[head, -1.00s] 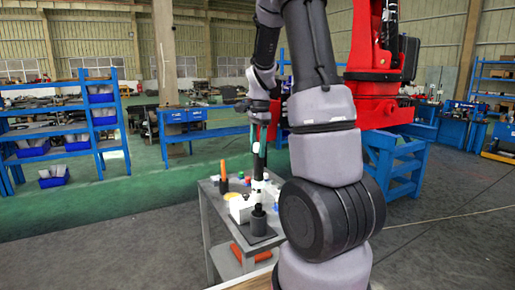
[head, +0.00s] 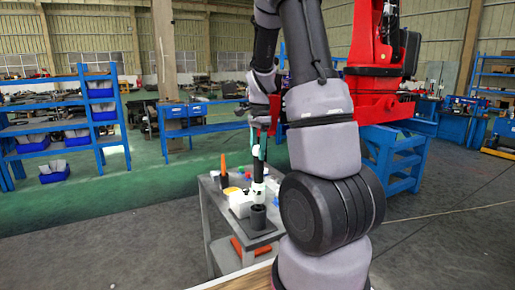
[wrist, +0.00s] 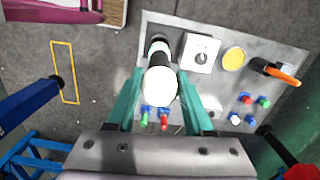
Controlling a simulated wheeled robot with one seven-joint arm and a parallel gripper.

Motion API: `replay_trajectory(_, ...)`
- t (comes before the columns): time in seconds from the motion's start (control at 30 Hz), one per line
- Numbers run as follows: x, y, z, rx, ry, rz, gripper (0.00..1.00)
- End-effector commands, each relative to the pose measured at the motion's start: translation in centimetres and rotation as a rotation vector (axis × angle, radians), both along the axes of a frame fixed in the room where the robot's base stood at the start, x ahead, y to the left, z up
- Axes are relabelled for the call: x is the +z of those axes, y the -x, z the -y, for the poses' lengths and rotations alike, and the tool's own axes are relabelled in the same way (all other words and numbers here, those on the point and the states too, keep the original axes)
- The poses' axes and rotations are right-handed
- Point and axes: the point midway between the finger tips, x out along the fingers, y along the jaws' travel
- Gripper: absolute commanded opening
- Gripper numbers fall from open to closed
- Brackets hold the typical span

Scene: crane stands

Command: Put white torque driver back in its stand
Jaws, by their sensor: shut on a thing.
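The white torque driver (wrist: 160,86) hangs roughly upright between the teal fingers of my gripper (wrist: 160,94). Its round white end faces the wrist camera, and its dark body points down. In the head view the driver (head: 258,172) and my gripper (head: 258,150) are above the grey cart. My gripper is shut on the driver. A dark cup-like stand (head: 258,217) on a dark base is directly below the driver. The driver's lower end is at or just above the stand's mouth; I cannot tell whether it is inside. In the wrist view the driver hides most of the stand.
The cart top (wrist: 215,85) also holds a white box with a knob (wrist: 202,53), a yellow disc (wrist: 233,58), an orange-handled tool in a black holder (wrist: 283,73) and several small coloured pieces. A red machine (head: 378,75) on a blue frame stands behind my arm.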

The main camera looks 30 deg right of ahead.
Motion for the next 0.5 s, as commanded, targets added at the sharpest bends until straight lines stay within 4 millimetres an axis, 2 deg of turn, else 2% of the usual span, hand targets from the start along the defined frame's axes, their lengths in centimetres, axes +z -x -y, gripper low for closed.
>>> replay_trajectory(0.5, -1.8, 0.0, 0.0, 0.000, 0.000, 0.001, 0.00)
